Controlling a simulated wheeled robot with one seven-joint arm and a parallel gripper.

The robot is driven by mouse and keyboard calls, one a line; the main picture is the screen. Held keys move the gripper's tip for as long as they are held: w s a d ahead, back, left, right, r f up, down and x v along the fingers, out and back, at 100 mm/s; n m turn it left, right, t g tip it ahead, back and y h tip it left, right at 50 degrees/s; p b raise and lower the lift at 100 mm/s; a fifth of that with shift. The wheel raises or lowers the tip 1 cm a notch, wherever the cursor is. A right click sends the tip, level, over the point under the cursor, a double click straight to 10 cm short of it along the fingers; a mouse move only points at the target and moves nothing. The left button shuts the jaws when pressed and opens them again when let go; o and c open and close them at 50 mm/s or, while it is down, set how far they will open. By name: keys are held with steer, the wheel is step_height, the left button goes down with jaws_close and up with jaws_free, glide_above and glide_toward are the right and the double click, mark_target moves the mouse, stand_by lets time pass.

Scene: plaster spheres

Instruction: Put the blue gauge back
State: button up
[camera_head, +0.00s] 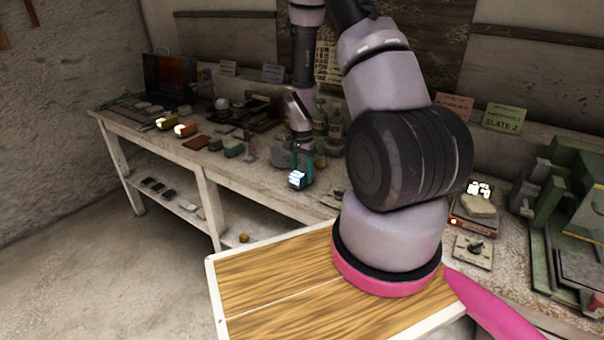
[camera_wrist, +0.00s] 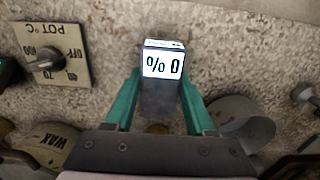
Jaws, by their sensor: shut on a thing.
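My gripper (camera_head: 303,172) has teal fingers and is shut on a small block with a lit white face, the blue gauge (camera_head: 297,180), near the bench's front edge. In the wrist view my gripper (camera_wrist: 160,103) has a finger on each side of the gauge (camera_wrist: 163,65). Its lit face reads "% 0" and its body looks grey-blue. I cannot tell whether its underside touches the bench. Two similar blocks with lit faces, one yellow (camera_head: 165,123) and one orange (camera_head: 186,130), stand farther left on the bench.
The cluttered bench (camera_head: 232,174) holds bottles (camera_head: 335,125), a dial plate (camera_head: 473,250), a stone (camera_head: 478,205) and a green machine (camera_head: 560,215). In the wrist view a "POT °C" dial plate (camera_wrist: 50,58) lies left and a "WAX" lid (camera_wrist: 48,148) lower left. Signs stand along the back.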

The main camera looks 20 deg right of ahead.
steer(key=shift+f, duration=0.1)
steer(key=o, duration=1.2)
step_height(320, 180, up, 13)
step_height(320, 180, up, 9)
steer(key=n+t, duration=0.1)
steer(key=t, duration=0.1)
glide_above(302, 170)
steer(key=s+a, duration=0.1)
steer(key=a, duration=0.1)
steer(key=s+a+r+n+t+y, duration=0.15)
steer(key=s+r, duration=0.35)
steer(key=r, duration=0.6)
steer(key=s+a+r+n+t, duration=0.3)
steer(key=s+a+r+n, duration=0.1)
steer(key=s+r, duration=0.7)
steer(key=s, duration=0.3)
steer(key=shift+a+r+n+t, duration=0.15)
steer(key=shift+r+n+t, duration=0.1)
steer(key=shift+n+t, duration=0.1)
steer(key=shift+y, duration=0.25)
